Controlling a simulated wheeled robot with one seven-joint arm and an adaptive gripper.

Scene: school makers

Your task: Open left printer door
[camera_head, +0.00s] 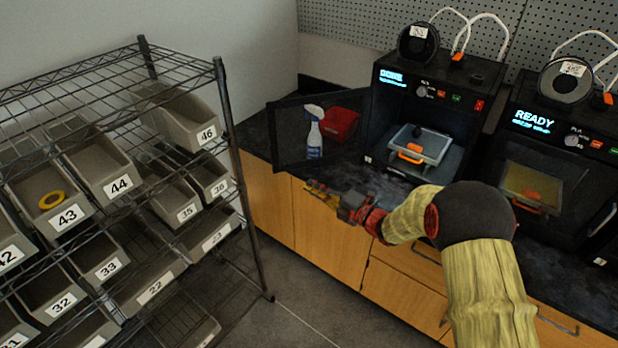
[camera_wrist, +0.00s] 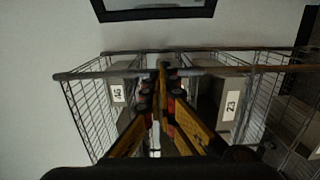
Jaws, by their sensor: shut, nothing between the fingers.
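The left printer (camera_head: 440,83) is a black box with a lit display. Its door (camera_head: 272,138) stands wide open, swung out to the left. A spray bottle and a red bin show through the door's clear pane. Inside the open chamber is a tray-like part with an orange handle (camera_head: 411,152). My gripper (camera_head: 312,187) is shut and empty, in front of the counter, just below the door's lower edge and apart from the handle. In the wrist view my closed fingers (camera_wrist: 163,72) point towards the wire rack.
A wire rack (camera_head: 222,95) with numbered bins stands at the left. The right printer (camera_head: 550,130) reads READY and its door is shut. Wooden cabinets (camera_head: 325,235) run below the black counter. Open floor lies between rack and cabinets.

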